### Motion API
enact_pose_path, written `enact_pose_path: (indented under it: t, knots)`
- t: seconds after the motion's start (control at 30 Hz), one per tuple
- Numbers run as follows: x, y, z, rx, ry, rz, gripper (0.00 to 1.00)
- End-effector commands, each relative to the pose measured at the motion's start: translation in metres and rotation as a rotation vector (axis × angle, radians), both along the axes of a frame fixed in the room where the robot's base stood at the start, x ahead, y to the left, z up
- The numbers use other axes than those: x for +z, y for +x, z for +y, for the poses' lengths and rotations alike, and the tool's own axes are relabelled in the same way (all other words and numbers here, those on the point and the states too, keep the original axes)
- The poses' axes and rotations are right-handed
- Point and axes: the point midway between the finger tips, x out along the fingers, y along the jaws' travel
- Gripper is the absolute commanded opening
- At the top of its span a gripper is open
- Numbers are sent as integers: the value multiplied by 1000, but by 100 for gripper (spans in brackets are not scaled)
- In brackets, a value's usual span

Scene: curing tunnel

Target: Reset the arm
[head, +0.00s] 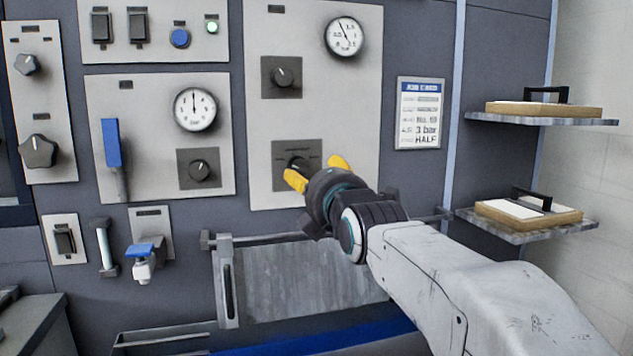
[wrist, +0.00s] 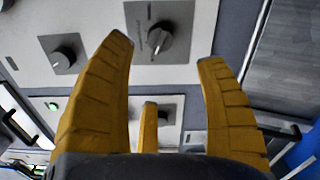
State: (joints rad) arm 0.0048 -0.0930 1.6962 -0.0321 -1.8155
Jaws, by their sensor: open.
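My gripper (head: 318,171) is at the end of my white arm, in front of the right-hand control panel. Its yellow fingers are spread and empty; in the wrist view my gripper (wrist: 166,52) shows them wide apart. The black lower knob (head: 297,161) of that panel lies behind the fingers and is partly hidden in the head view. In the wrist view the knob (wrist: 159,39) shows beyond and between the fingertips, with no finger seen touching it. The exact distance to it cannot be told.
An upper knob (head: 283,76) and a gauge (head: 344,37) sit above. A metal flap with a bar (head: 290,283) is below the gripper. Two shelves (head: 545,120) with handled boards stand at right. A blue lever (head: 111,143) and blue-handled valve (head: 141,257) are at left.

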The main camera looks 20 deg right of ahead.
Motion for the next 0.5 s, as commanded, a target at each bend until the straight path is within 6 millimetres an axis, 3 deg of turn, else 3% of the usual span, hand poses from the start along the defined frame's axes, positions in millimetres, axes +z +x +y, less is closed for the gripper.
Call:
enact_pose_path:
  t: [0.33,0.5]
  knots:
    - [1,-2,0,0,14,11,66]
    - [-2,-16,0,-8,152,107,66]
